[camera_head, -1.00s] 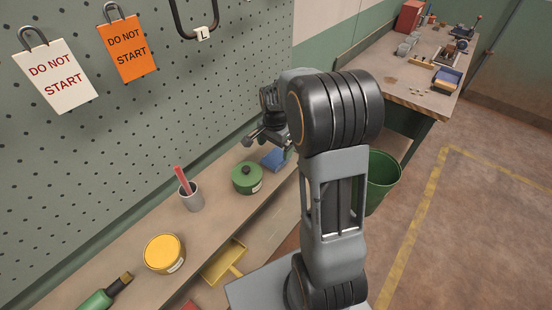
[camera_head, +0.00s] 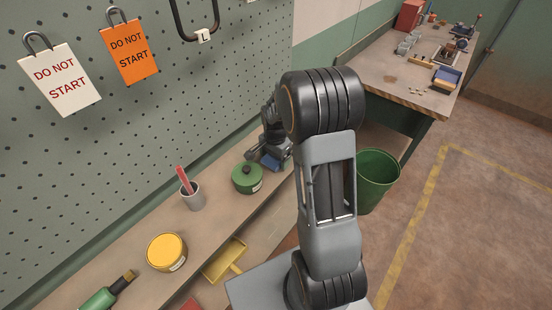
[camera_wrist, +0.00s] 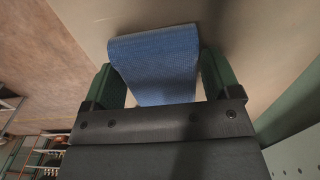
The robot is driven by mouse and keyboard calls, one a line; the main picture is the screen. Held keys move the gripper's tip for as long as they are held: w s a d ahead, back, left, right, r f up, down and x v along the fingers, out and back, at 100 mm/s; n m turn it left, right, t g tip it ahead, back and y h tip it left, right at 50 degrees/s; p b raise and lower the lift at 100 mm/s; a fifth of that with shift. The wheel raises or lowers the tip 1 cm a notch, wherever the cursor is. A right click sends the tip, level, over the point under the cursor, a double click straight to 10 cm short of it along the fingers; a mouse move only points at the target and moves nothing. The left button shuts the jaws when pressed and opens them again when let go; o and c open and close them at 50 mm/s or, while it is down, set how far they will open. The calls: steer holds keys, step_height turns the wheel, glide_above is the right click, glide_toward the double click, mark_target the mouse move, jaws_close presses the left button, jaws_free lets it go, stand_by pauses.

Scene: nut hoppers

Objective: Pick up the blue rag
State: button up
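The blue rag (camera_head: 271,163) lies on the narrow shelf below the pegboard, partly hidden behind my gripper (camera_head: 262,155) in the head view. In the wrist view the folded blue rag (camera_wrist: 155,62) sits between the two green fingers of my gripper (camera_wrist: 160,80). The fingers are apart, one on each side of the rag. The right finger is very close to the rag's edge; I cannot tell whether it touches. A small gap shows at the left finger.
A green lidded tin (camera_head: 247,178) stands just left of my gripper. Farther left on the shelf (camera_head: 208,222) are a grey cup (camera_head: 191,196), a yellow tin (camera_head: 167,251) and a green bottle (camera_head: 103,296). A green bin (camera_head: 377,181) stands to the right.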

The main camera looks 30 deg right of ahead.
steer(key=c, duration=0.7)
steer(key=shift+r, duration=0.5)
step_height(320, 180, up, 2)
steer(key=s+d+r+b, duration=0.1)
steer(key=s+d+r, duration=0.1)
steer(key=d+r, duration=0.1)
steer(key=s+d+r+b, duration=0.1)
steer(key=s+d+r, duration=0.2)
steer(key=d, duration=0.1)
steer(key=s+d+r+b, duration=0.1)
steer(key=s+d+r, duration=0.2)
steer(key=d+r, duration=0.1)
steer(key=shift+d, duration=0.25)
